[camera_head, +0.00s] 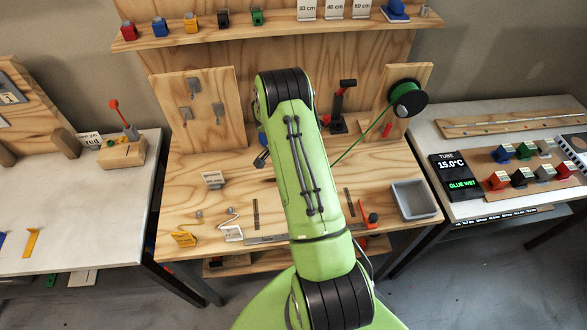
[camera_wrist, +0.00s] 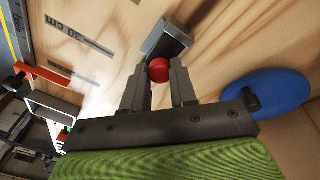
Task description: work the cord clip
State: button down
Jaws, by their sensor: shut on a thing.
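In the wrist view my gripper (camera_wrist: 159,82) has its two grey fingers on either side of a round red knob (camera_wrist: 159,69), which sits between the fingertips. A grey block with a dark face (camera_wrist: 168,40) is just beyond the knob; I cannot tell whether they are joined or which part is the cord clip. In the head view my arm hides the gripper and what it holds. A green cord (camera_head: 360,143) runs from the black-and-green spool (camera_head: 409,98) down behind my arm.
The wooden bench (camera_head: 200,160) carries a grey bin (camera_head: 412,201) at right and a red-handled tool (camera_head: 370,219) near the front. A black-and-red press (camera_head: 341,108) stands behind my arm. A blue disc (camera_wrist: 268,92) lies right of my gripper in the wrist view.

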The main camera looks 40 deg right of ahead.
jog(key=w+a+g+h+b, duration=0.1)
jog(key=h+b, duration=0.1)
jog(key=w+a+g+h+b, duration=0.1)
jog(key=g+h+b, duration=0.1)
jog(key=shift+a+h+b, duration=0.3)
jog(key=shift+a+b, duration=0.05)
jog(key=g+h+b, duration=0.1)
jog(key=a+h+b, duration=0.1)
jog(key=shift+w+a+f+g+h+b, duration=0.15)
jog(key=shift+w+f+g+h+b, duration=0.15)
jog(key=shift+w+g+b, duration=0.1)
jog(key=shift+w+a+f+g+h+b, duration=0.2)
jog(key=shift+a+g+h+b, duration=0.2)
jog(key=shift+g+h+b, duration=0.55)
jog(key=shift+r+b, duration=0.1)
jog(key=shift+b, duration=0.3)
jog(key=c, duration=0.9)
grip_release()
